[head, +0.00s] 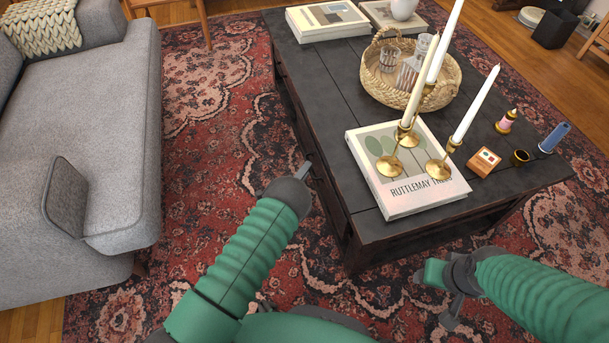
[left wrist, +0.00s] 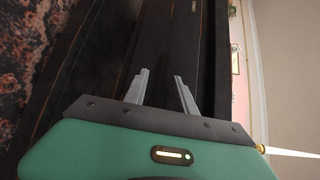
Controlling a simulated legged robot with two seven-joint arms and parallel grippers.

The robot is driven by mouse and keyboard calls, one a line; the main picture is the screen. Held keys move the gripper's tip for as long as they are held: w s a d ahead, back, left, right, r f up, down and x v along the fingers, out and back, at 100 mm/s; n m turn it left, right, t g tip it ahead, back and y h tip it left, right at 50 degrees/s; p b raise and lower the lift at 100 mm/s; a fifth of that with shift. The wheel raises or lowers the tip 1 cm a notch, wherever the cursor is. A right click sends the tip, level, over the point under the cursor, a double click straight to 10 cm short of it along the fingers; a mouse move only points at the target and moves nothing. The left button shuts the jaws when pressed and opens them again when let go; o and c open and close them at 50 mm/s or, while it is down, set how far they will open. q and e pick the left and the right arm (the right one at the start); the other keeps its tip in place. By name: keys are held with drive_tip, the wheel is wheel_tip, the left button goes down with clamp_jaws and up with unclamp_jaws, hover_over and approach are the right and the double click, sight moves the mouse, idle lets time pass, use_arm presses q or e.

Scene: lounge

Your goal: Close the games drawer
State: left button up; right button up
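The dark wooden coffee table (head: 400,238) stands right of centre in the head view. Its long left side (head: 322,185) is seen steeply from above. I cannot tell from this angle which part is the games drawer or how far out it is. My left gripper (head: 304,170) is beside that side, its fingers toward it. In the left wrist view the left gripper's fingers (left wrist: 162,90) are apart with nothing between them, facing dark wood panels (left wrist: 165,45). My right gripper (head: 450,315) hangs low past the table's near end; its finger gap is unclear.
On the table top are books (head: 425,195), brass candlesticks (head: 390,165) with tall candles, a wicker tray (head: 450,90), a small wooden box (head: 482,162) and a blue roll (head: 554,137). A grey sofa (head: 100,110) is at left. Patterned rug (head: 205,130) lies clear between them.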

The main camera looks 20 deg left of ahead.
use_arm(q)
drive_tip(key=shift+d+r, duration=0.1)
drive_tip(key=shift+d, duration=0.2)
drive_tip(key=c, duration=0.4)
drive_tip(key=shift+c, duration=1.3)
clamp_jaws()
drive_tip(key=shift+a, duration=0.2)
